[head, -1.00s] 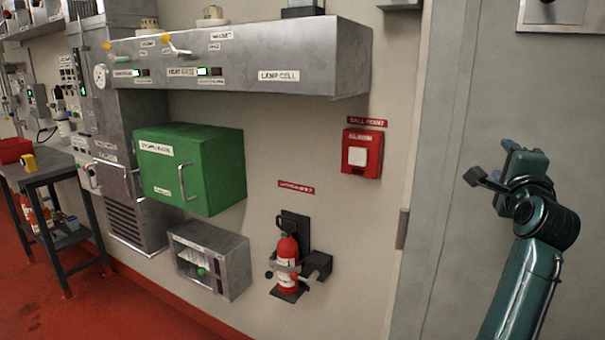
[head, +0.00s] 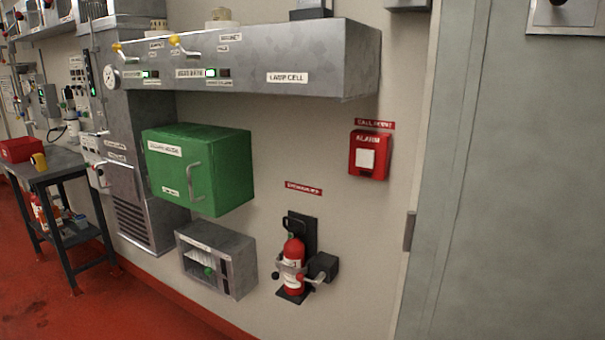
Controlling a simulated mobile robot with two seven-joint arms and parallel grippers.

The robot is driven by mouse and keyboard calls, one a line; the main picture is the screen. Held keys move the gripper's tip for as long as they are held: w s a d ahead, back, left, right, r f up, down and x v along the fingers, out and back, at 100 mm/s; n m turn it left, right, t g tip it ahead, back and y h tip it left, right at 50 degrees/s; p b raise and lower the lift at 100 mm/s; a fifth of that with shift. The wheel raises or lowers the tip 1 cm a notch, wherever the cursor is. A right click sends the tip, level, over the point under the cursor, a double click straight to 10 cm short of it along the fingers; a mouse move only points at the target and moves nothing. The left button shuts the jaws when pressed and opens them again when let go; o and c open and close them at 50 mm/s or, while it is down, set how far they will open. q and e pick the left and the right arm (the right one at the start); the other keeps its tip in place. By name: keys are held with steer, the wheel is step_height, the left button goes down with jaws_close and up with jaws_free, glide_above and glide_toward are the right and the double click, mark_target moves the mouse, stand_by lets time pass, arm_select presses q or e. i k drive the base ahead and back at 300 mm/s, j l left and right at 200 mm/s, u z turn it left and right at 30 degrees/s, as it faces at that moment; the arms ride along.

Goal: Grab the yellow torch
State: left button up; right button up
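I cannot make out a yellow torch in the head view. A small yellow object (head: 39,161), which looks like a mug, stands on the dark side table (head: 62,172) at the far left, beside a red box (head: 22,149). It is too small to tell more. Neither of my grippers is in view.
A green cabinet (head: 222,170) and a metal unit labelled lamp cell (head: 330,62) stick out from the wall. Below are a small metal box (head: 240,264) and a fire extinguisher (head: 292,262). A red alarm (head: 369,155) is near the grey door (head: 500,190). Red floor (head: 120,315) is clear.

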mark_target(39, 160)
steer(key=u, duration=1.45)
steer(key=i+u, duration=0.2)
steer(key=i, duration=1.05)
steer(key=i+j, duration=0.1)
steer(key=i, duration=1.55)
steer(key=i+z, duration=0.3)
steer(key=i+j+z, duration=0.3)
steer(key=i, duration=0.2)
steer(key=i+j+z, duration=0.15)
steer(key=i+z, duration=0.2)
steer(key=i, duration=0.05)
